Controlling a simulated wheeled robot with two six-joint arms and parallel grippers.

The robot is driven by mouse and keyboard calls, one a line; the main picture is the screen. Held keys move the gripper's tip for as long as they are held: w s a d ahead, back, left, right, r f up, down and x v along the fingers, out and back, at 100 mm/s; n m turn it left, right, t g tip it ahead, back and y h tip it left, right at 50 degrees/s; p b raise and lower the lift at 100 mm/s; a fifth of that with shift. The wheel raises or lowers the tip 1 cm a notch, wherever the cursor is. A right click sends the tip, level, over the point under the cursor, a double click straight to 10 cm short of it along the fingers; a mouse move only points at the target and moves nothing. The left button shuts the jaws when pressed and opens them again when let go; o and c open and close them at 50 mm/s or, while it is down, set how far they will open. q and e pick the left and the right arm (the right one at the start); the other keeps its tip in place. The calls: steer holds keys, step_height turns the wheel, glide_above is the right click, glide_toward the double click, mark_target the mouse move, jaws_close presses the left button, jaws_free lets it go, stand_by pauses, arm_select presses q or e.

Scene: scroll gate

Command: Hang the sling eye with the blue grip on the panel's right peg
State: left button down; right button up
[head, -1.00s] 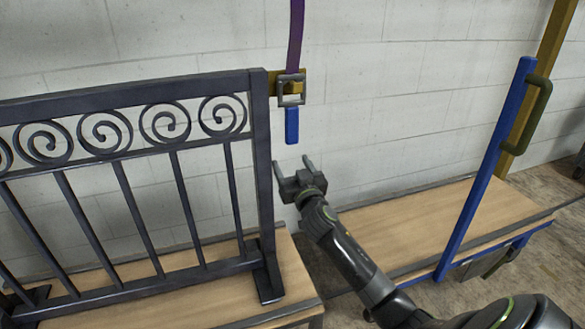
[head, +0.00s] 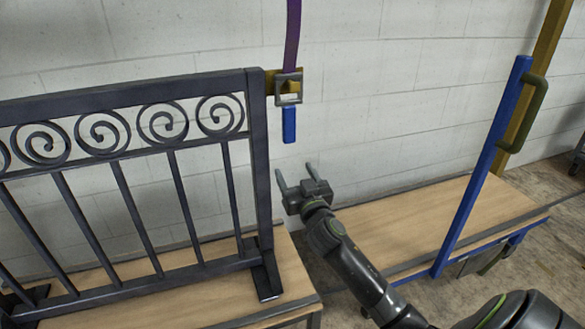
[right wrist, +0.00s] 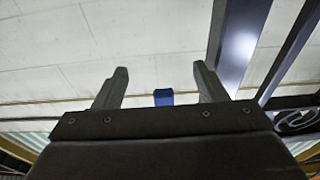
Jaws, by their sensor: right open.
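The sling is a purple strap (head: 293,35) hanging from above, with a grey square eye (head: 288,101) and a blue grip (head: 289,125) below it. The eye hangs beside the top of the dark panel's right post (head: 259,150), at the yellow right peg (head: 270,82). Yellow shows inside the eye's opening; I cannot tell for sure whether the eye is around the peg. My right gripper (head: 295,168) is open and empty, below the blue grip and apart from it. In the right wrist view the grip (right wrist: 163,97) shows between the open fingers (right wrist: 160,72). My left gripper is out of view.
The scrollwork panel stands on a wooden bench (head: 190,300). Another wooden top (head: 410,225) lies to the right, with a gap between. A white block wall is behind.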

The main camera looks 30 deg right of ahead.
steer(key=r+v, duration=0.1)
steer(key=v, duration=0.5)
steer(key=shift+s, duration=0.25)
steer(key=shift+a, duration=0.2)
stand_by(1.2)
